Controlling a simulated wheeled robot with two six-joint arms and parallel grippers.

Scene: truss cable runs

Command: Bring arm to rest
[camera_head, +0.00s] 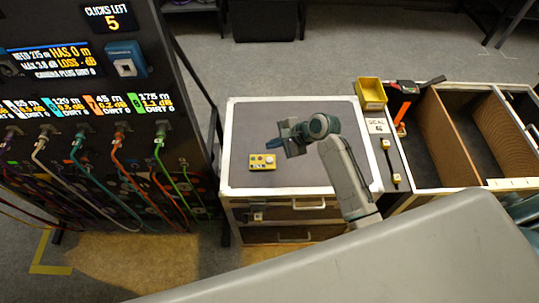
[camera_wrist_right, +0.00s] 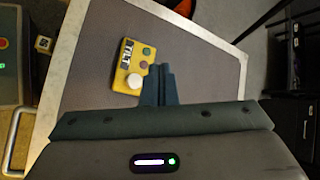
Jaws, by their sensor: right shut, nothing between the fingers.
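My right gripper (camera_head: 284,133) reaches over the grey top of the drawer cabinet (camera_head: 245,125). Its two dark fingers are together and empty; they also show closed in the right wrist view (camera_wrist_right: 158,82). A small yellow box with buttons and a white knob (camera_head: 262,161) lies on the cabinet top below and slightly left of the gripper. In the right wrist view the yellow box (camera_wrist_right: 133,66) is just left of the fingers, and nothing is held. My left gripper does not show in either view.
A tall panel (camera_head: 190,100) with displays and several coloured cables (camera_head: 170,180) stands at the left. A yellow bin (camera_head: 371,93) and an open case with wooden dividers (camera_head: 445,140) are at the right. Much of the cabinet top is bare.

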